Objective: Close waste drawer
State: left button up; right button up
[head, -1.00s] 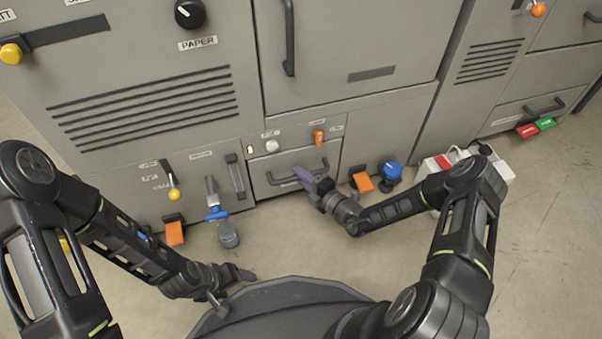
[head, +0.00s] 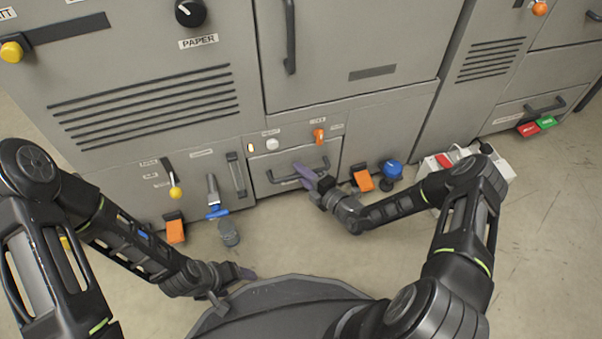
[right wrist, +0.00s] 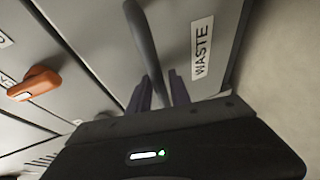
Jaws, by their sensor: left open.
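The waste drawer (head: 282,182) is low in the middle of the grey machine. Its front looks about flush with the panel around it. The dark handle (head: 275,180) also shows in the right wrist view (right wrist: 146,45), beside the WASTE label (right wrist: 201,47). My right gripper (head: 314,177) is at the right half of the handle. In the right wrist view its purple fingers (right wrist: 160,92) lie on both sides of the handle bar; whether they press on it is unclear. My left gripper (head: 238,283) is open and empty, low over the floor, away from the drawer.
An orange pedal (head: 362,180) and blue knob (head: 391,170) are right of the drawer. A blue-handled valve (head: 217,211), grey cup (head: 229,233) and another orange pedal (head: 175,230) are left. An orange switch (head: 319,135) is above. Floor in front is clear.

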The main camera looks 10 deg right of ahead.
jog(key=p+v, duration=0.2)
jog(key=v, duration=0.5)
jog(key=shift+s+p, duration=0.3)
jog(key=shift+p, duration=0.05)
jog(key=shift+f, duration=0.1)
